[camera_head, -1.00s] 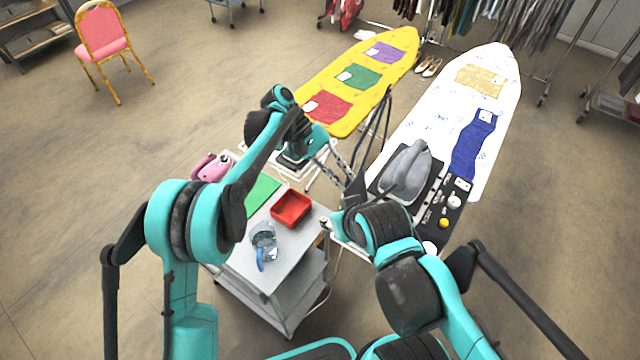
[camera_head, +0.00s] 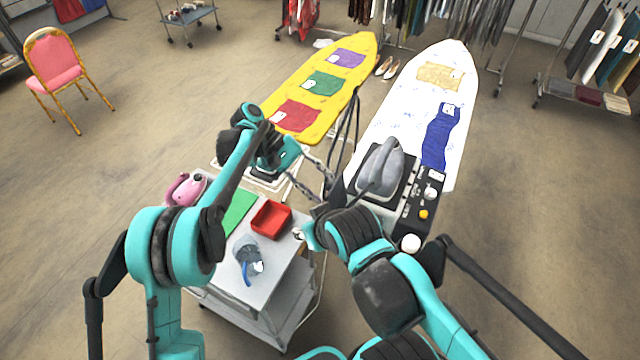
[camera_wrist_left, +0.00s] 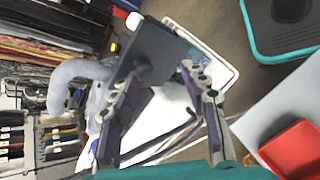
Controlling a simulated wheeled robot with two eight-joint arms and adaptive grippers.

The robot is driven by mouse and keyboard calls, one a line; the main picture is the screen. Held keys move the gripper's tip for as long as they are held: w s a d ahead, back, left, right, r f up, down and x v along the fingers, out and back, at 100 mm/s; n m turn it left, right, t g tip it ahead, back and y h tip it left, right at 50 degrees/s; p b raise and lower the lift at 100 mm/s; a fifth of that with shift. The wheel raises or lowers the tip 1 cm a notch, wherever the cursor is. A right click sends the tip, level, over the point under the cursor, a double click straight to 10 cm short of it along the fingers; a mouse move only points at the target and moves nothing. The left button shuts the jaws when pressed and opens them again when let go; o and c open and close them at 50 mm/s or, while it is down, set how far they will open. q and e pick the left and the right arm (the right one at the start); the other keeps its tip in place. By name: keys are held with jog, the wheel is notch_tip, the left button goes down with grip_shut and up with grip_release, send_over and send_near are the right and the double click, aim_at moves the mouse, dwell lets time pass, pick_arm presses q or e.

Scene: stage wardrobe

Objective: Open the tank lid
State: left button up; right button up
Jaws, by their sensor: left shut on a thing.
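The steam station (camera_head: 408,205) stands at the near end of the white ironing board, with a grey iron (camera_head: 378,170) on it. My left gripper (camera_head: 325,188) is at the station's left side. In the left wrist view, my left gripper (camera_wrist_left: 160,100) has its fingers either side of a dark grey slab with a round knob, which looks like the tank lid (camera_wrist_left: 150,48). It is shut on this piece; the exact contact is hard to see. The lid looks tilted. My right arm crosses in front of the station's near side, and its fingers are hidden.
A grey trolley (camera_head: 262,282) holds a red tray (camera_head: 271,219), a green mat (camera_head: 236,212) and a clear jug (camera_head: 247,258). A yellow ironing board (camera_head: 345,62) lies beyond. A dark hose hangs beside my left gripper.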

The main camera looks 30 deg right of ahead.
pick_arm(q)
jog(key=shift+w+r, duration=0.1)
jog(key=shift+w, duration=0.05)
dwell(0.4)
jog(key=v, duration=0.7)
jog(key=shift+w+a+r, duration=0.1)
dwell(0.3)
